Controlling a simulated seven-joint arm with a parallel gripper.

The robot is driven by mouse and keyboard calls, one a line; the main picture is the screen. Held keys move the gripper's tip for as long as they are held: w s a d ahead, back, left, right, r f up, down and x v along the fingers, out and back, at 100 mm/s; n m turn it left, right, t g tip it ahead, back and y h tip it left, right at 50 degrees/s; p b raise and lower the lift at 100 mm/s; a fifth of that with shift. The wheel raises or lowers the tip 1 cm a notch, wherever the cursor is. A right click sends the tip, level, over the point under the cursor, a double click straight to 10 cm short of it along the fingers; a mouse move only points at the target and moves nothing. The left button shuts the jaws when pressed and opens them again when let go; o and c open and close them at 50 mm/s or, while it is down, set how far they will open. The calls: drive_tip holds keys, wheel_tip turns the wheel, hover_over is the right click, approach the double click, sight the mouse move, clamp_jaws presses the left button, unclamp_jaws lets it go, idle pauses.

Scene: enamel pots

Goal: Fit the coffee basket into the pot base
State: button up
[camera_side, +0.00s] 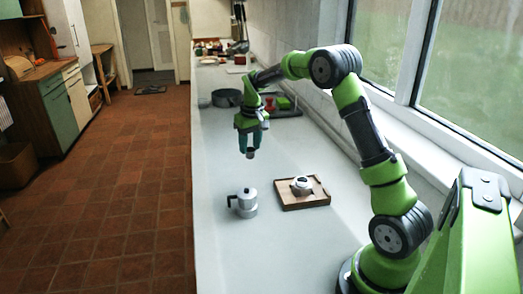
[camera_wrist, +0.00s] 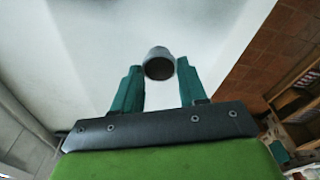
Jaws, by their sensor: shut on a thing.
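My gripper (camera_side: 252,143) is high above the counter and shut on the coffee basket (camera_side: 250,155), a small grey cup-like piece. In the wrist view the basket (camera_wrist: 159,62) sits between the two green fingers of my gripper (camera_wrist: 160,78), with a dark round opening showing. What looks like the pot base (camera_side: 301,186), a small silvery piece with a dark opening, stands on a wooden tray (camera_side: 289,206) to the right of and below my gripper. The basket is well apart from it. The pot base does not show in the wrist view.
A silvery pot part with a black handle (camera_side: 245,204) stands on the white counter (camera_side: 225,258), left of the tray. A dark round pan (camera_side: 226,98) and a red and green item (camera_side: 283,103) lie farther back. The counter's left edge drops to a tiled floor.

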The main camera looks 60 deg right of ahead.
drive_tip(key=s+d+r, duration=0.1)
drive_tip(key=s+d, duration=0.1)
drive_tip(key=s, duration=0.4)
drive_tip(key=s+d+r, duration=0.2)
drive_tip(key=s, duration=0.4)
drive_tip(key=shift+n, duration=0.5)
drive_tip(key=shift+s+a+f, duration=0.2)
drive_tip(key=shift+s+f, duration=0.7)
drive_tip(key=shift+f, duration=0.2)
drive_tip(key=shift+s+a+f, duration=0.15)
drive_tip(key=shift+s+f, duration=0.8)
drive_tip(key=shift+f, duration=0.15)
drive_tip(key=shift+s+a+f, duration=0.2)
drive_tip(key=shift+s+f, duration=0.7)
drive_tip(key=shift+f, duration=0.2)
drive_tip(key=shift+f, duration=1.3)
drive_tip(key=o, duration=1)
